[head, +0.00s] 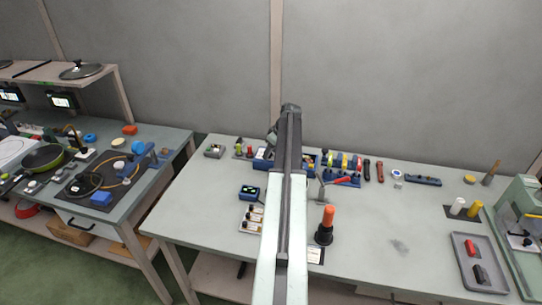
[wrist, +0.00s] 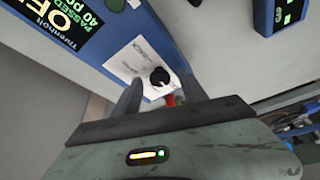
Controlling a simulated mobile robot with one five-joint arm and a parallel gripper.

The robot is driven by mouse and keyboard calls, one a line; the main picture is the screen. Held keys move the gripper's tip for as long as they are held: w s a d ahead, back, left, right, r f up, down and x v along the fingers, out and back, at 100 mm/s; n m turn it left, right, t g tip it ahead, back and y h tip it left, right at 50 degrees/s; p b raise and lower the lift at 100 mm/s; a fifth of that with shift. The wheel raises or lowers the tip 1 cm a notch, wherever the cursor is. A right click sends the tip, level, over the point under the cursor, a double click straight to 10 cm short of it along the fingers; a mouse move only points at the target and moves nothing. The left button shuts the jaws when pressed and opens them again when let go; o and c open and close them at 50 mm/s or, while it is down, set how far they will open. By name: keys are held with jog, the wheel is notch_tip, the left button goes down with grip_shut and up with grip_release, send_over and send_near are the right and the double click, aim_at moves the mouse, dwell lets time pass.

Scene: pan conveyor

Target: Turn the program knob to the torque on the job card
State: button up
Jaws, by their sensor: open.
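The program knob (wrist: 159,76) is a small round black knob with a light mark, seen in the wrist view on a white printed label (wrist: 138,62) on a blue panel. My gripper (wrist: 160,88) is open, one dark finger on each side of the knob in the picture. Gaps show on both sides, and I see no contact. A red part (wrist: 170,99) shows just below the knob. A dark display (wrist: 68,18) with green text stands at upper left, partly cut off. In the head view my arm hides the gripper and knob. I cannot identify the job card for certain.
In the head view, a blue box with a lit display (head: 249,192) stands left of my arm. A grey tray (head: 461,243) lies at far right. The bench's front middle-right is clear.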

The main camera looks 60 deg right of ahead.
grip_shut()
jog(key=shift+a+m, duration=0.1)
jog(key=shift+m, duration=0.2)
jog(key=m, duration=0.2)
jog(key=m+h, duration=0.1)
jog(key=shift+a+m+g+h, duration=0.2)
jog(key=shift+m+g+h, duration=0.1)
jog(key=shift+m, duration=0.1)
jog(key=m, duration=0.2)
jog(key=m+g+h, duration=0.1)
jog(key=m, duration=0.1)
jog(key=shift+w+a+m+h, duration=0.1)
jog(key=shift+w+m+h, duration=0.05)
jog(key=shift+m+h, duration=0.15)
jog(key=m, duration=0.2)
jog(key=m+g, duration=0.1)
jog(key=m, duration=0.1)
jog(key=shift+w+g+h, duration=0.2)
jog(key=shift+g+h, duration=0.1)
jog(key=m, duration=0.2)
jog(key=m+g, duration=0.1)
jog(key=m, duration=0.1)
jog(key=shift+w+m+g, duration=0.15)
jog(key=shift+m+g, duration=0.15)
